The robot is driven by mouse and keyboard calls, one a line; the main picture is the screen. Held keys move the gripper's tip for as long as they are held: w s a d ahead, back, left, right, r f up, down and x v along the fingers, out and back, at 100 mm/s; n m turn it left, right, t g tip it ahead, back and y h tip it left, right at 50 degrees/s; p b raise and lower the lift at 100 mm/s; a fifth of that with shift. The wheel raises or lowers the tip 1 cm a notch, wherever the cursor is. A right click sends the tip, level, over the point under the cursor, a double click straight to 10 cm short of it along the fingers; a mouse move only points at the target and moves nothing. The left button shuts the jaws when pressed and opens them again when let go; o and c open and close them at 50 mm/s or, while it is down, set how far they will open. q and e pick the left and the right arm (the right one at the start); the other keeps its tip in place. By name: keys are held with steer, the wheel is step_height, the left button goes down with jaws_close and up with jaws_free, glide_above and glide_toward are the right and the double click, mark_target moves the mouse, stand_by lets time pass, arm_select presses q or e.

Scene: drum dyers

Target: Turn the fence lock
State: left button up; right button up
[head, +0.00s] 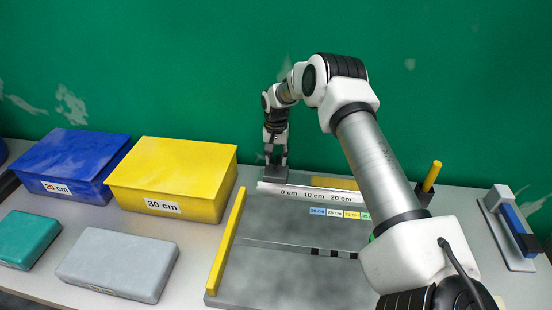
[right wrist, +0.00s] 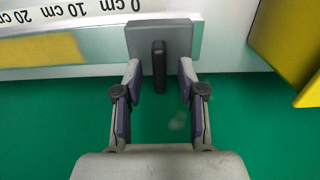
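The fence lock is a dark upright lever (right wrist: 158,66) on a grey block (right wrist: 180,38) at the 0 cm end of the white scale rail. In the head view the grey block (head: 276,174) sits at the rail's left end. My right gripper (right wrist: 160,82) is open, with one finger on each side of the lever and a gap on both sides. In the head view my right gripper (head: 276,158) points down just above the block, and the lever is hidden. My left gripper is not in view.
The scale rail (head: 330,195) runs along the back of a grey board with a yellow strip (head: 228,240) on its left. A yellow 30 cm box (head: 170,165) stands close on the left. A yellow post (head: 432,176) and a blue-handled device (head: 512,220) stand right.

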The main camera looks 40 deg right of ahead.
mark_target(276, 160)
step_height(276, 160, up, 12)
stand_by(0.3)
steer(key=shift+f, duration=0.15)
